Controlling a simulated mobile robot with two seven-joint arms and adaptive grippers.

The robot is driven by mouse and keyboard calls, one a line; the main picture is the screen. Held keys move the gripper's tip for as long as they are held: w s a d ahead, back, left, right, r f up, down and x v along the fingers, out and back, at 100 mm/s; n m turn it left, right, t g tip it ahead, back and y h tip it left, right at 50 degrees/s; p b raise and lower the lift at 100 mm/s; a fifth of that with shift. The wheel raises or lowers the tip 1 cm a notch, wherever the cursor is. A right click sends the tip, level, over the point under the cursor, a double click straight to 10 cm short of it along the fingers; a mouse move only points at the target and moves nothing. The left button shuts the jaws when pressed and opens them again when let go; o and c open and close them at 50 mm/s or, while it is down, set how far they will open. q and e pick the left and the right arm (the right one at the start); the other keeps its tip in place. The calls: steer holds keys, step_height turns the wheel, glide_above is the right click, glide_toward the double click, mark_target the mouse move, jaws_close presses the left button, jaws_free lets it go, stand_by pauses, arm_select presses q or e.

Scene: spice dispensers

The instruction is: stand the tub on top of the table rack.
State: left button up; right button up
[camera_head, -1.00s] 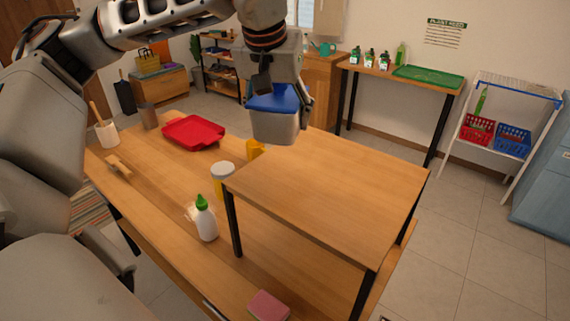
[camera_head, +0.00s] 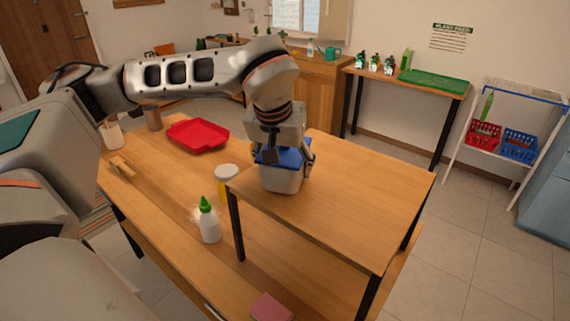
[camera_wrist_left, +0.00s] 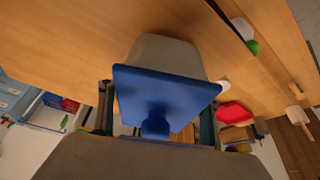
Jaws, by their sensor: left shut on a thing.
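The tub (camera_head: 281,180) is pale grey and translucent with a blue lid. It is upright at the far left part of the table rack (camera_head: 345,195), a wooden top on black legs. Its base appears to be at the rack's surface; I cannot tell whether it touches. My left gripper (camera_head: 284,157) is above it, shut on the tub near its lid. In the left wrist view the blue lid (camera_wrist_left: 165,92) fills the space between the fingers, with the wooden surface beyond. My right gripper is not in view.
A white jar with a yellow label (camera_head: 227,184) and a green-capped bottle (camera_head: 208,222) stand left of the rack on the table. A red tray (camera_head: 197,136) lies farther back. A pink block (camera_head: 271,307) is at the front. The rack top right of the tub is clear.

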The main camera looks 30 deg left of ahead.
arm_select(q)
steer(key=o, duration=1.5)
steer(key=shift+o, duration=0.2)
steer(key=v, duration=1.1)
steer(key=shift+d+r, duration=0.1)
steer(key=shift+s+r, duration=0.25)
steer(key=shift+r, duration=0.2)
steer(key=shift+f, duration=0.1)
